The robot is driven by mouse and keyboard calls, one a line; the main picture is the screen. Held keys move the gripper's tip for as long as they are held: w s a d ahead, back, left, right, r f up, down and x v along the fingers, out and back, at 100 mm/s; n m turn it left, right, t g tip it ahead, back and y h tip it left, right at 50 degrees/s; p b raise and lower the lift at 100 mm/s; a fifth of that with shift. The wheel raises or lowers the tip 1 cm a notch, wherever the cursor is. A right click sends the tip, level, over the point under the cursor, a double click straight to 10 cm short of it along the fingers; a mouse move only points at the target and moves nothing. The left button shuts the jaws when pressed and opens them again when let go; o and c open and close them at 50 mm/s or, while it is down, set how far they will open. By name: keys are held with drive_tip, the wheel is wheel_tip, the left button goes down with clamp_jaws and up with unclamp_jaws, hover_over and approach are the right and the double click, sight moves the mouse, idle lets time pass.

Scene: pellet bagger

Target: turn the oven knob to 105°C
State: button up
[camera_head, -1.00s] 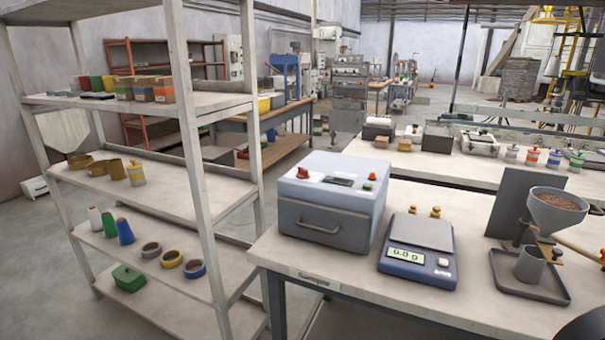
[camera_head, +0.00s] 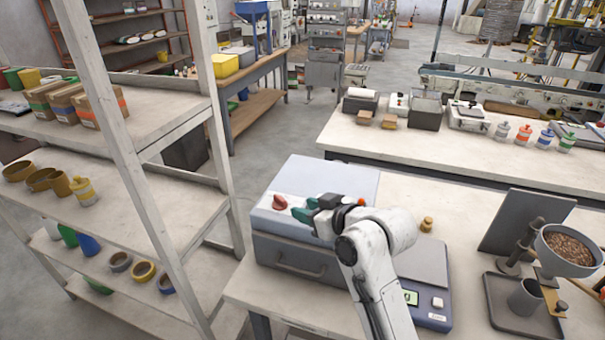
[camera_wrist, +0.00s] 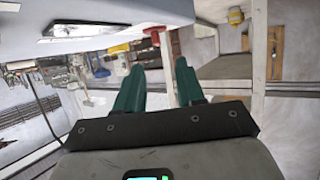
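The oven is a blue-grey box (camera_head: 325,178) on the near table, with a red knob (camera_head: 280,202) on the left of its top panel. My gripper (camera_head: 297,212) has green fingers and is over the panel, just right of the knob. In the wrist view the two fingers (camera_wrist: 155,65) stand apart with nothing between them. The red knob (camera_wrist: 152,32) shows beyond the fingertips, roughly in line with the gap, and looks clear of them. My arm hides the right part of the panel in the head view. No temperature reading is legible.
A blue scale (camera_head: 432,300) stands right of the oven, partly behind my arm. A brass weight (camera_head: 426,224) is behind it. A funnel of pellets (camera_head: 568,250) and a dark tray (camera_head: 500,310) are farther right. A shelf rack (camera_head: 130,150) stands at the left.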

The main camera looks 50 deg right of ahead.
sight(280, 198)
drive_tip(key=shift+w+d+r, duration=0.2)
drive_tip(key=shift+d, duration=0.2)
drive_tip(key=shift+w+d+f, duration=0.1)
drive_tip(key=shift+w, duration=0.25)
drive_tip(key=p+x, duration=0.2)
drive_tip(key=x, duration=0.7)
drive_tip(key=shift+w+f, duration=0.2)
drive_tip(key=shift+w, duration=0.1)
drive_tip(key=shift+c, duration=0.4)
clamp_jaws()
